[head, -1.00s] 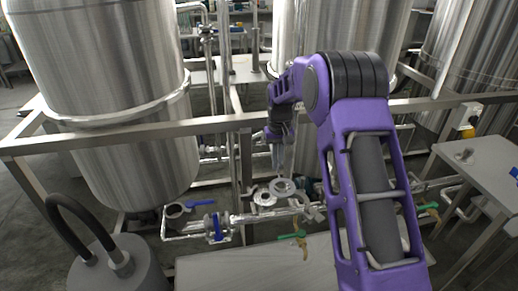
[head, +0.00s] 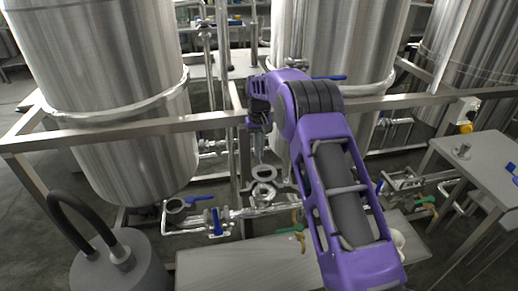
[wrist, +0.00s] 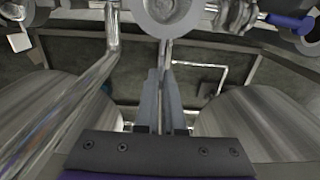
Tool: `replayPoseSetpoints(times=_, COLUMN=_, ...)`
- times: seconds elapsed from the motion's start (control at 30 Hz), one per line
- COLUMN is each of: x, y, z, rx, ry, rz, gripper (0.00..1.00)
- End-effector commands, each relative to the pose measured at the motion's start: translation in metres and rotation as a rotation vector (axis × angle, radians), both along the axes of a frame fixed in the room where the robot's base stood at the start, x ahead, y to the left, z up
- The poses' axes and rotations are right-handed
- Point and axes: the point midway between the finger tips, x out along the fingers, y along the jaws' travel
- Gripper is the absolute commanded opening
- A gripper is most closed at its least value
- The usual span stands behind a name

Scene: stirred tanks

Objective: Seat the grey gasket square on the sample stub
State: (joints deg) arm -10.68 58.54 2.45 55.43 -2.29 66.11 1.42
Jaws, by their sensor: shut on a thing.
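The grey gasket (head: 254,174) is a flat ring hanging just below my gripper (head: 259,157) in the head view. My gripper is shut on it. In the wrist view the gasket (wrist: 167,31) shows at the top edge, beyond the fingertips (wrist: 160,74), partly cut off by the frame. The sample stub (head: 263,197) is a round metal pipe end on the pipework. In the head view it lies just below the gasket in the picture, with the two nearly lined up sideways. They look apart, but the height between them is hard to judge.
Pipework with a blue-handled valve (head: 217,222) and a green-handled valve (head: 290,229) runs around the stub. A steel frame rail (head: 130,134) crosses in front of the large tanks (head: 105,80). A grey bench top (head: 225,268) lies nearer.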

Motion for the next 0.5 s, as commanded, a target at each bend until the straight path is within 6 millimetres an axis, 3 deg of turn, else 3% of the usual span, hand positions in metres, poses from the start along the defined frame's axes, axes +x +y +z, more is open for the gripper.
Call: replayPoseSetpoints(times=0.5, x=0.000, y=0.000, z=-0.046, rx=0.000, ry=0.001, rz=0.000, gripper=0.00)
